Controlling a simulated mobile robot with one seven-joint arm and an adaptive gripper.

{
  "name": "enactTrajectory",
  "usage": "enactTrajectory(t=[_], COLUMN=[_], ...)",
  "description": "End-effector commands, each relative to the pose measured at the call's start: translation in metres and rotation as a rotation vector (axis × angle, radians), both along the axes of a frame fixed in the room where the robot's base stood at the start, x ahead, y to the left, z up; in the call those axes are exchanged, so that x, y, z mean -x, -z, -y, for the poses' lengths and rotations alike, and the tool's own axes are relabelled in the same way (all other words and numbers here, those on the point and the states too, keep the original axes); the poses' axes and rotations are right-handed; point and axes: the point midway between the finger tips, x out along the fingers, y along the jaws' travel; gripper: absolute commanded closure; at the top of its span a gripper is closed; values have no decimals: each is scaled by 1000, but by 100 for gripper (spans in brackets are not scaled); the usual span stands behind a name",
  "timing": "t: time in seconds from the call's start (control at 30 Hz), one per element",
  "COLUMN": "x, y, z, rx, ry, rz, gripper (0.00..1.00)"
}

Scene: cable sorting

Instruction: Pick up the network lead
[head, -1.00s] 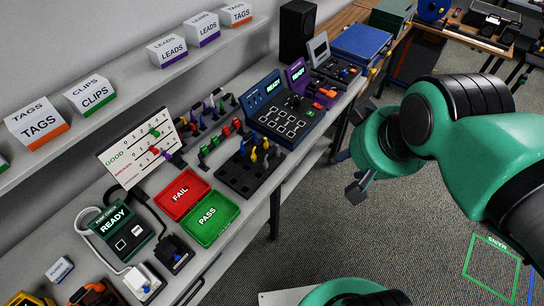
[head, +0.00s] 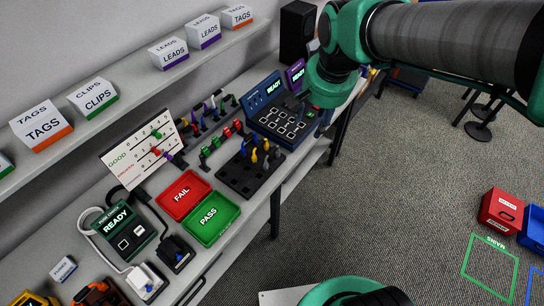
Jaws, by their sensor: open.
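I cannot tell which of the small coloured leads is the network lead. Yellow and blue leads (head: 265,150) stand in a black holed block (head: 236,180) on the bench. Green and red leads (head: 222,137) stand in a row behind it. Purple, white, blue and green leads (head: 205,112) form another row further back.
A red FAIL tray (head: 184,197) and a green PASS tray (head: 212,222) lie left of the block. A GOOD board (head: 120,153) stands behind them. A shelf with labelled boxes (head: 41,122) overhangs the bench. A red box (head: 501,212) sits on the floor at right.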

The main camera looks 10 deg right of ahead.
Motion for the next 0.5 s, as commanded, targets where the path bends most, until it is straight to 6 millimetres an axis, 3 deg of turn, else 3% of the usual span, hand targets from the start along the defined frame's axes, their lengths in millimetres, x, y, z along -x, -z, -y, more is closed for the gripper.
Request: enactTrajectory(t=[0.27,0.5], x=[-62,-109], y=[41,89], z=[-21,-41], rx=[-29,-43], ry=[126,239], rz=[-91,-163], gripper=[55,55])
